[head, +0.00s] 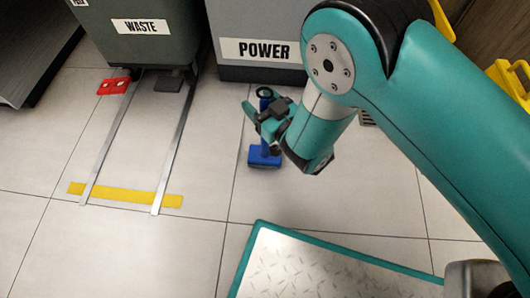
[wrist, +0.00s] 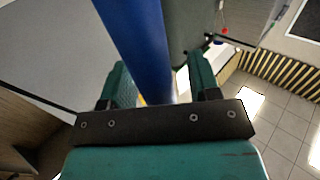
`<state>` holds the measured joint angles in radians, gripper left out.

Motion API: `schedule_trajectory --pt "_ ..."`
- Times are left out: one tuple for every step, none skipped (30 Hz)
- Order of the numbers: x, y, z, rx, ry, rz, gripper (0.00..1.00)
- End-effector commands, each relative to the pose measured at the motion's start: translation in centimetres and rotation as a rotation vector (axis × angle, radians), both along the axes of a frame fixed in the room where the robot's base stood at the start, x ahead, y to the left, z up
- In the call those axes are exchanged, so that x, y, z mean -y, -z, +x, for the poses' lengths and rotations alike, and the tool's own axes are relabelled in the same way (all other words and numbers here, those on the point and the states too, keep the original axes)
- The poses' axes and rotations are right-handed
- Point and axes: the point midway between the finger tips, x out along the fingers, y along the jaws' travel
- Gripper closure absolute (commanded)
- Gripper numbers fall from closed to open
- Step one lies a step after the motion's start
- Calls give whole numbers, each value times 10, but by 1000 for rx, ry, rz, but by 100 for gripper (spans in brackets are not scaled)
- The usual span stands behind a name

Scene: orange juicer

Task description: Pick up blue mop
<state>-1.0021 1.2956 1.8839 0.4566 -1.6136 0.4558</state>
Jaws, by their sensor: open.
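The blue mop (head: 264,157) stands on the floor in front of the grey POWER box, its blue base visible below my gripper. The top of its handle shows just above the fingers, and the middle is hidden behind my gripper (head: 262,115). In the wrist view the thick blue handle (wrist: 138,42) runs down between the two fingers of my gripper (wrist: 160,82). The fingers are apart, one on each side of the handle. The handle looks nearer the left finger; I cannot tell whether they touch.
The POWER box (head: 265,25) stands close behind the mop. The WASTE bin (head: 140,40) is at the left, with metal rails and a yellow floor strip (head: 125,194). A teal-edged metal plate (head: 300,270) lies in front. Tiled floor between them is clear.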

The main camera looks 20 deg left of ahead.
Motion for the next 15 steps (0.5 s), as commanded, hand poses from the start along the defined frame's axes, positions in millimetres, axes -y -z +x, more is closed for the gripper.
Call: schedule_trajectory --pt "-1 0 0 0 0 0 44" --pt "-1 -1 0 0 0 0 44" --pt "-1 -1 0 0 0 0 44" --pt "0 -1 0 0 0 0 44" --pt "0 -1 0 0 0 0 44" --pt "0 -1 0 0 0 0 46" --pt "0 -1 0 0 0 0 53" --pt "0 -1 0 -1 0 -1 60" --pt "0 -1 0 -1 0 -1 69" --pt "0 -1 0 -1 0 -1 76" --pt "0 -1 0 -1 0 -1 83" --pt "0 -1 0 -1 0 -1 92" --pt "0 -1 0 -1 0 -1 98" --pt "0 0 0 -1 0 -1 98" --pt "-1 -1 0 1 0 2 98"
